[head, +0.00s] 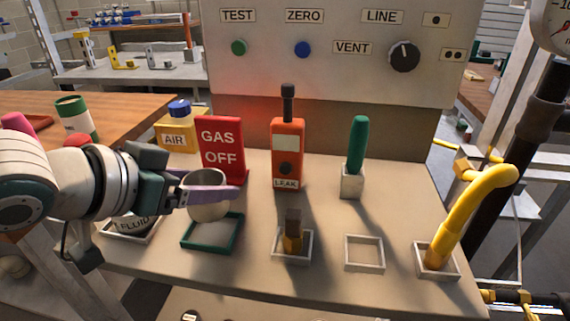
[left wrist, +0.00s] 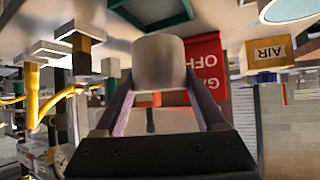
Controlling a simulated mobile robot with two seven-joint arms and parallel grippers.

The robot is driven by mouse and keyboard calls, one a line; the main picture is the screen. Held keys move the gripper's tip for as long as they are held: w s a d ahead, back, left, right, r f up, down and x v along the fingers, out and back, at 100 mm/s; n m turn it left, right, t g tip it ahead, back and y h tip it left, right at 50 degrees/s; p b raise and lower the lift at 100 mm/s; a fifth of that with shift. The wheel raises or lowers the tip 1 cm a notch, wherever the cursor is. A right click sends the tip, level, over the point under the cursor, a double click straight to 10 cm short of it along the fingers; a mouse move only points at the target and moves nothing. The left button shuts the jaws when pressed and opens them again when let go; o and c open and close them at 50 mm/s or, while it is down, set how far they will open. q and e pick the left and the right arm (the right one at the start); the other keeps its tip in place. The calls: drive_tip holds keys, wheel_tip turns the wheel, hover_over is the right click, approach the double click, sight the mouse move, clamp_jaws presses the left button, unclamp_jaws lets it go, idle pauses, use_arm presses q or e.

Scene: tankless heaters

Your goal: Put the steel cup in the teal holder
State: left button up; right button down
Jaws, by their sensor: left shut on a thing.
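The steel cup (head: 208,208) is a pale round cup held between the purple fingers of my left gripper (head: 215,194). It also shows between the fingers in the left wrist view (left wrist: 159,62). In the head view the cup is just above the back part of the teal holder (head: 212,249), a square frame on the bench. Whether the cup's base touches the holder I cannot tell. The teal holder also shows at the top of the left wrist view (left wrist: 172,22). My right gripper is not in view.
A red GAS OFF sign (head: 221,150) stands right behind the cup. A FLUID item sits in a white frame (head: 128,236) at the left, under my arm. An orange leak detector (head: 288,155), a brass piece (head: 292,240), an empty white frame (head: 364,253) and a yellow hose (head: 470,205) stand to the right.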

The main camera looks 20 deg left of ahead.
sight(209, 211)
use_arm(q)
drive_tip(key=shift+f+b, duration=0.65)
drive_tip(key=shift+f, duration=1.75)
drive_tip(key=shift+f, duration=0.15)
drive_tip(key=o, duration=1.5)
